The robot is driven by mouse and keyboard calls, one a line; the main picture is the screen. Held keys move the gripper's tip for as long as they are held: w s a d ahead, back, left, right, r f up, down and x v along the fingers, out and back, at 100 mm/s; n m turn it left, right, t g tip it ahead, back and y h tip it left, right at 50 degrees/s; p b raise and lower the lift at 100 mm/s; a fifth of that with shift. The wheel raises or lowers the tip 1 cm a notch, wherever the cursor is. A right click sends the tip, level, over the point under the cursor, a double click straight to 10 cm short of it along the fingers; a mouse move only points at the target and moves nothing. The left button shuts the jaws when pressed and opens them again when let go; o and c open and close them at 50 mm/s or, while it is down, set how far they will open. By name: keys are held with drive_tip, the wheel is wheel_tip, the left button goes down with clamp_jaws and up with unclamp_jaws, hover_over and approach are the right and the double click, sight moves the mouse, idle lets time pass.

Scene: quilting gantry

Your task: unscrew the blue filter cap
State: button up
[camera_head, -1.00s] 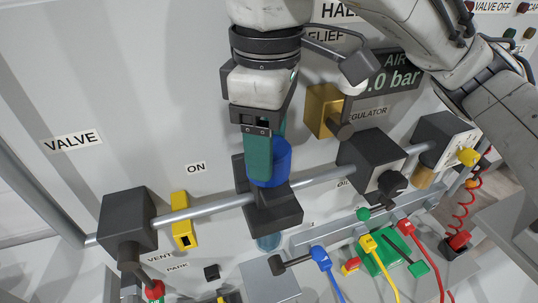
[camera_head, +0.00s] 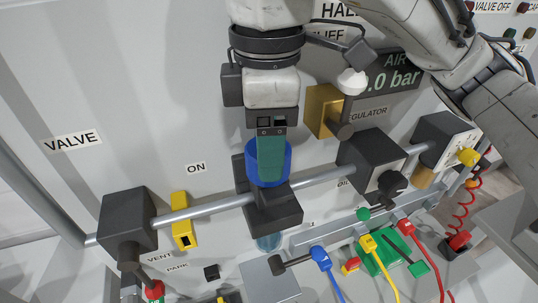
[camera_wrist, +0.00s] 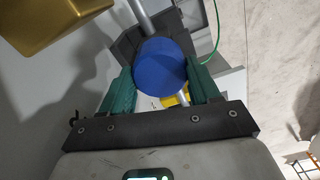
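The blue filter cap (camera_head: 283,160) sits on top of the black filter head (camera_head: 273,207) on the silver pipe. A clear bowl (camera_head: 268,243) shows below the head. My gripper (camera_head: 270,160) points down over the cap, with one green finger in front of it in the head view. In the wrist view the cap (camera_wrist: 160,66) lies between the two green fingers (camera_wrist: 160,82), which appear to press against its sides. The far finger is hidden behind the cap in the head view.
A brass regulator (camera_head: 323,108) stands close to the right of my gripper. A black block with a knob (camera_head: 371,163) is on the pipe further right. Coloured hoses hang at lower right.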

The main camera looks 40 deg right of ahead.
drive_tip(key=o, duration=0.5)
drive_tip(key=m, duration=1.1)
drive_tip(key=shift+m, duration=2.1)
drive_tip(key=c, duration=1.3)
drive_tip(key=n, duration=0.3)
drive_tip(key=shift+n, duration=0.4)
